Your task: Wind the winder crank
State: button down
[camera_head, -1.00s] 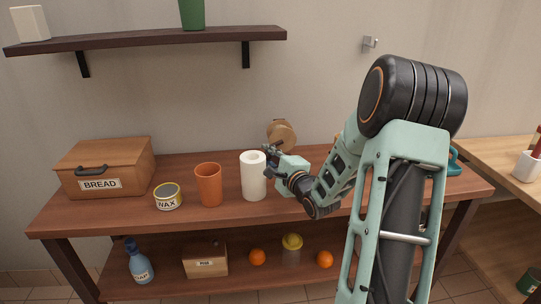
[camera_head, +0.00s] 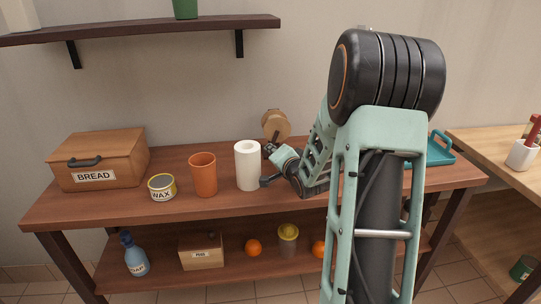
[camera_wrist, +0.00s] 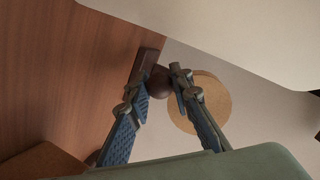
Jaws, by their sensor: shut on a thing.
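The winder (camera_head: 276,124) is a round tan wooden disc standing at the back of the table, just right of the white roll. My gripper (camera_head: 269,150) is in front of and below the disc, beside the white roll. In the wrist view my gripper (camera_wrist: 157,83) is shut on a dark round crank knob (camera_wrist: 158,80), which sits between the fingertips next to a dark brown bar (camera_wrist: 148,66). The winder's lower part is mostly hidden by my gripper in the head view.
The white roll (camera_head: 247,166) stands close on the left of my gripper. Farther left are an orange cup (camera_head: 203,176), a wax tin (camera_head: 162,188) and a bread box (camera_head: 98,160). A teal tray (camera_head: 440,150) lies at the right end.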

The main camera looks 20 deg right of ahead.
jog(key=shift+s+d+f+n, duration=0.1)
jog(key=shift+d+f+n, duration=0.1)
jog(key=shift+n, duration=0.1)
jog(key=shift+r, duration=0.1)
dwell(0.3)
jog(key=c, duration=2)
grip_release()
jog(key=shift+d, duration=0.1)
jog(key=shift+s, duration=0.1)
jog(key=v, duration=1.2)
